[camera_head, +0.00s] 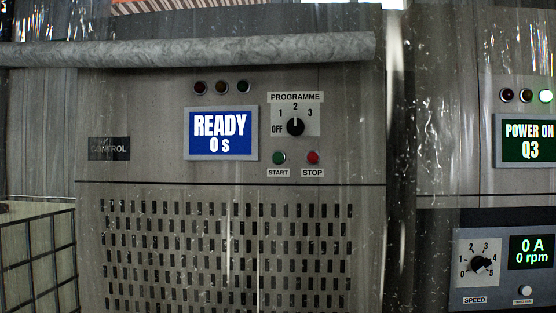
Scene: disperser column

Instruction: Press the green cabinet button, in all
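The green cabinet button (279,157) sits on the grey control cabinet (130,110), above a label reading START. A red button (313,157) is just to its right, above a label reading STOP. A blue display (220,132) to the left of the green button reads READY, 0 s. A black programme knob (295,127) is above the buttons, and its mark points up at 2. Neither of my grippers is in view, and nothing covers the green button.
A thick grey pipe (190,50) runs across the cabinet's upper part. A wire-mesh crate (38,255) stands at the lower left. At the right are a POWER ON Q3 display (529,139) and a speed knob (480,265). The space before the buttons looks clear.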

